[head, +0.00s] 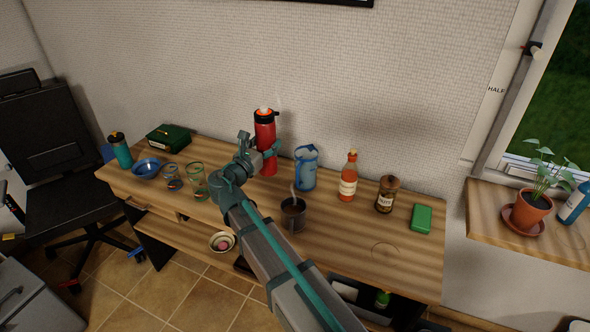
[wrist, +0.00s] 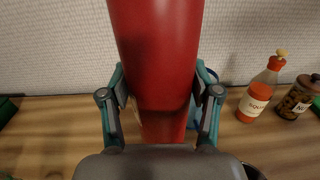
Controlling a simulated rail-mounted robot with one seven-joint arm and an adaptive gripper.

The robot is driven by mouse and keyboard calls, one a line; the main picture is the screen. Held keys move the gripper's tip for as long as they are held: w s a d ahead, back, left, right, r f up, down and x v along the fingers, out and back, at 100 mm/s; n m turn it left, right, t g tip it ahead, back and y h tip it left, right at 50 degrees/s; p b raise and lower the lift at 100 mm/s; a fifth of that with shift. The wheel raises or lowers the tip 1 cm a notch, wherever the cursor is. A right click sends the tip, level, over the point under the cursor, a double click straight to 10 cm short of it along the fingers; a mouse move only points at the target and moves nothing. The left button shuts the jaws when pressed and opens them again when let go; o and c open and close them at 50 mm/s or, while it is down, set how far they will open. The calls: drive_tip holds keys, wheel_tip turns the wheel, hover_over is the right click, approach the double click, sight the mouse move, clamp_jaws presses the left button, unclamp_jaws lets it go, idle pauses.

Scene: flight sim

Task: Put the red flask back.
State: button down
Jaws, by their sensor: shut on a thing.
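The red flask (head: 265,135) has a black cap with an orange top and stands upright at the back of the wooden table (head: 335,235). My gripper (head: 262,151) is shut on the flask's body, with one finger on each side. In the wrist view the red flask (wrist: 157,60) fills the middle between the two fingers of my gripper (wrist: 158,100). The flask's top is out of that view. I cannot tell whether its base touches the table, as my wrist hides part of it.
Just right of the flask stands a blue patterned jug (head: 306,170). Further right are a sauce bottle (head: 348,180), a brown jar (head: 386,196) and a green box (head: 421,218). A dark mug (head: 293,216) is in front. Left are glasses (head: 196,182), a blue bowl (head: 146,168) and a teal bottle (head: 121,150).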

drive_tip(key=w+a+f+p, duration=0.2)
drive_tip(key=w+f+p, duration=0.2)
drive_tip(key=w+f, duration=0.9)
drive_tip(key=shift+w+a+y, duration=0.3)
drive_tip(key=shift+w, duration=0.6)
drive_tip(key=shift+f, duration=0.15)
drive_tip(key=shift+c, duration=1.2)
unclamp_jaws()
drive_tip(key=b+v, duration=0.2)
drive_tip(key=v, duration=1)
drive_tip(key=shift+f, duration=0.15)
